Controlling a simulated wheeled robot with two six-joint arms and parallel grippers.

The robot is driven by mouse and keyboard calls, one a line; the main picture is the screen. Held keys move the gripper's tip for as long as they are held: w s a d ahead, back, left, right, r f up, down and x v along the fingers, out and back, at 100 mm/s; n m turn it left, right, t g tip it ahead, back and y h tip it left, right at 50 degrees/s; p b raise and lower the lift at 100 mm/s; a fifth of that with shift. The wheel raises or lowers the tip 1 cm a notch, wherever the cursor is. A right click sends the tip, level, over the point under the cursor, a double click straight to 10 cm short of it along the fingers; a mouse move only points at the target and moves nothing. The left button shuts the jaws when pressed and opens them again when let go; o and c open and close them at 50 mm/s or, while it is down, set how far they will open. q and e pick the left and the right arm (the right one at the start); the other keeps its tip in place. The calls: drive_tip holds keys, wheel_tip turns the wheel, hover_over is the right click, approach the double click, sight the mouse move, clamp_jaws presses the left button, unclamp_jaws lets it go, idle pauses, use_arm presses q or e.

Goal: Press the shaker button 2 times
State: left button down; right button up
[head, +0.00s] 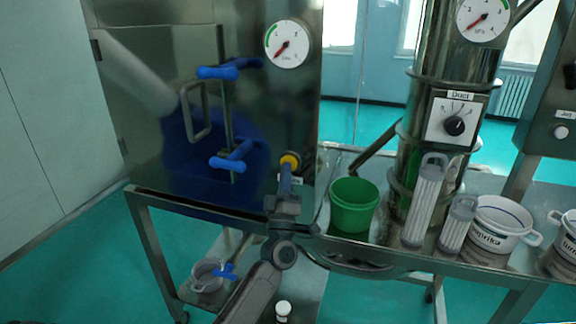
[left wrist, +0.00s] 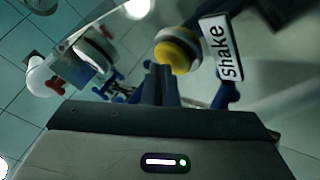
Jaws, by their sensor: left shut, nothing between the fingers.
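The shaker button is a yellow knob (head: 290,162) on the lower right of the steel cabinet front. In the left wrist view the yellow button (left wrist: 178,52) sits beside a white label reading "shake" (left wrist: 228,52). In the left wrist view the shut fingertips (left wrist: 160,72) overlap the button's lower left edge. I cannot tell whether they touch it. My right gripper is not in view.
The steel cabinet (head: 150,120) has blue latches (head: 232,155) and a gauge (head: 288,44).

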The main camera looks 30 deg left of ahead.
use_arm(q)
drive_tip(key=shift+w+a+r, duration=0.1)
drive_tip(key=shift+w+a, duration=0.05)
drive_tip(key=shift+w, duration=0.35)
idle(0.4)
drive_tip(key=shift+s, duration=0.1)
drive_tip(key=shift+s+d+p, duration=0.2)
drive_tip(key=shift+s, duration=0.35)
drive_tip(key=shift+s+d+p, duration=0.15)
drive_tip(key=shift+s, duration=0.35)
drive_tip(key=shift+s, duration=0.1)
drive_tip(key=s+p, duration=0.1)
drive_tip(key=s, duration=0.1)
drive_tip(key=s+d, duration=0.1)
drive_tip(key=s, duration=0.1)
drive_tip(key=shift+s+p, duration=0.35)
drive_tip(key=shift+p, duration=0.05)
idle(0.5)
